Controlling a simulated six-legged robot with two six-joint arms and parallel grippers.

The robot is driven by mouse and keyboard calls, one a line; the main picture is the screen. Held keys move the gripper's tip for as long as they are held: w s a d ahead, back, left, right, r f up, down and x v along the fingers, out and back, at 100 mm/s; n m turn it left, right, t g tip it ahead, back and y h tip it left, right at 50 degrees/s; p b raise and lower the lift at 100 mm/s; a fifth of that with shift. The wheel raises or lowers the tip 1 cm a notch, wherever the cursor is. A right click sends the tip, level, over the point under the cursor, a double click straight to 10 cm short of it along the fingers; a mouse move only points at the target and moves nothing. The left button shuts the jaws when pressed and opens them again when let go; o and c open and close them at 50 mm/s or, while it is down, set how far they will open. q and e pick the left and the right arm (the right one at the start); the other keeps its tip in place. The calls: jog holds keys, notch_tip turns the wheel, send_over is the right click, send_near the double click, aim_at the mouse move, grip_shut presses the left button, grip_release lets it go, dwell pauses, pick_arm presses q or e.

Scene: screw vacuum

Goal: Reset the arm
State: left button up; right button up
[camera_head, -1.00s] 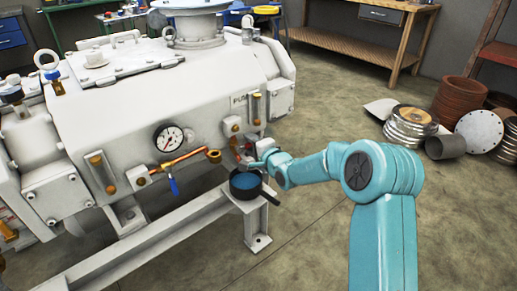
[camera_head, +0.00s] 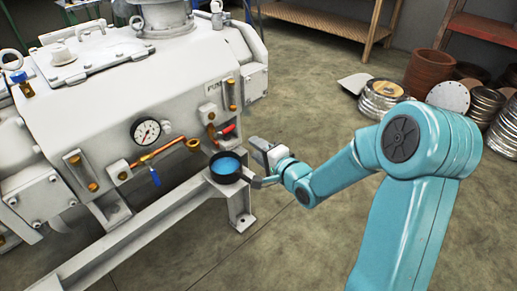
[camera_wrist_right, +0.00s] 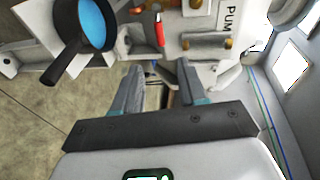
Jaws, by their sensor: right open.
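My right arm (camera_head: 410,150) is teal and reaches in from the right in the head view. Its gripper (camera_head: 262,166) is beside a dark pan with blue liquid (camera_head: 228,165), to the right of it. In the right wrist view, the two fingers of the gripper (camera_wrist_right: 160,85) are apart with nothing held between them. The pan (camera_wrist_right: 90,25) also shows there at upper left, with its handle toward the lower left. The pan stands on the white frame at the pump's front. My left gripper is not in view.
The white pump (camera_head: 120,100) fills the left, with a pressure gauge (camera_head: 145,131), a blue-handled valve (camera_head: 154,177) and a red handle (camera_head: 229,129). Metal discs and pots (camera_head: 382,98) stand at the back right. The floor in front is clear.

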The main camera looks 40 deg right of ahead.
dwell(0.4)
jog(key=s+a+f+n+g+y, duration=0.1)
jog(key=a+f+n+g+y, duration=0.3)
jog(key=a+f, duration=1.35)
jog(key=s+a+f+n+g+y, duration=0.1)
jog(key=s+a+f+n+g, duration=0.45)
jog(key=s, duration=0.45)
jog(key=s+a+f+n+g, duration=0.4)
jog(key=s+f+n+g, duration=0.25)
jog(key=s, duration=0.25)
notch_tip(320, 180, up, 29)
jog(key=p, duration=3)
jog(key=shift+s+t, duration=0.3)
jog(key=shift+s, duration=0.1)
